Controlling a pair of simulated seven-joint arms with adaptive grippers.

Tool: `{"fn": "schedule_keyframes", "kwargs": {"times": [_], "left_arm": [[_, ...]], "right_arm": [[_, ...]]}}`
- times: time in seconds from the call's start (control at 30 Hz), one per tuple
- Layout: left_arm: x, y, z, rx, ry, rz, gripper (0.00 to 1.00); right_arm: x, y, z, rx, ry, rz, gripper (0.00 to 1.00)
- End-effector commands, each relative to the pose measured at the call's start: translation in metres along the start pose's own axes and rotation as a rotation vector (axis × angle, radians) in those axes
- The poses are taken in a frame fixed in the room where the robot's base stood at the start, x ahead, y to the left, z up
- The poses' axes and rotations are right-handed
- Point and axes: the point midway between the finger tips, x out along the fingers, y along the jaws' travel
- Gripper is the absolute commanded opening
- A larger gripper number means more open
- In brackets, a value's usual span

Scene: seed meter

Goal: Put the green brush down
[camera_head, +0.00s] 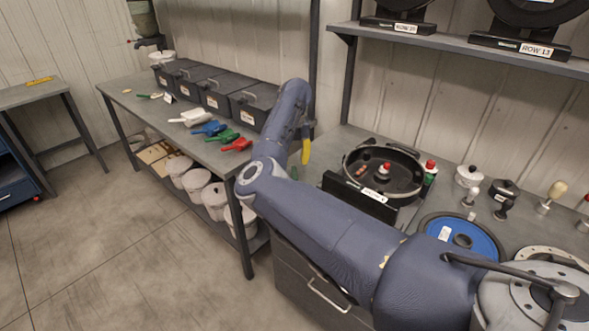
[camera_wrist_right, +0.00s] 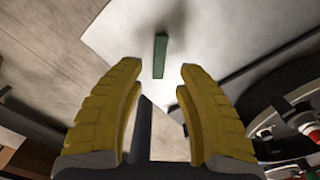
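The green brush shows in the right wrist view as a small upright green bar (camera_wrist_right: 160,56) over a pale surface. It lies just beyond and between the tips of my right gripper (camera_wrist_right: 160,76). The two yellow fingers are spread, with a gap on each side of the bar, and neither touches it. Whether the bar rests on the surface is unclear. In the camera_head view a yellow finger of my right gripper (camera_head: 306,150) shows beside the black round housing; my arm hides much of that area. My left gripper is not in view.
The black round housing (camera_head: 350,181) stands right of the gripper, with red-capped and green-capped pieces in and beside it. A blue disc (camera_head: 462,232) lies nearer. The left bench holds black bins (camera_head: 215,95) and white, blue, green and red scoops (camera_head: 237,145).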

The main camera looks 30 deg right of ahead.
Motion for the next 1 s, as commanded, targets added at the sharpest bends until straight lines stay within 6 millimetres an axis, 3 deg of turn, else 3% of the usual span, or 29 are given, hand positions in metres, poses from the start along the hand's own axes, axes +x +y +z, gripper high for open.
{"fn": "schedule_keyframes", "kwargs": {"times": [0.2, 0.4, 1.0], "left_arm": [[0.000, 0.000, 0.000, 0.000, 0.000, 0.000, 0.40], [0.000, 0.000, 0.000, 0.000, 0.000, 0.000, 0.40], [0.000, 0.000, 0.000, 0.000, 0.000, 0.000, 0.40]], "right_arm": [[-0.036, 0.001, 0.000, 0.000, -0.002, 0.003, 0.35], [-0.055, 0.001, 0.000, 0.000, 0.000, 0.002, 0.35], [-0.063, 0.000, 0.000, 0.000, 0.001, 0.000, 0.35]]}}
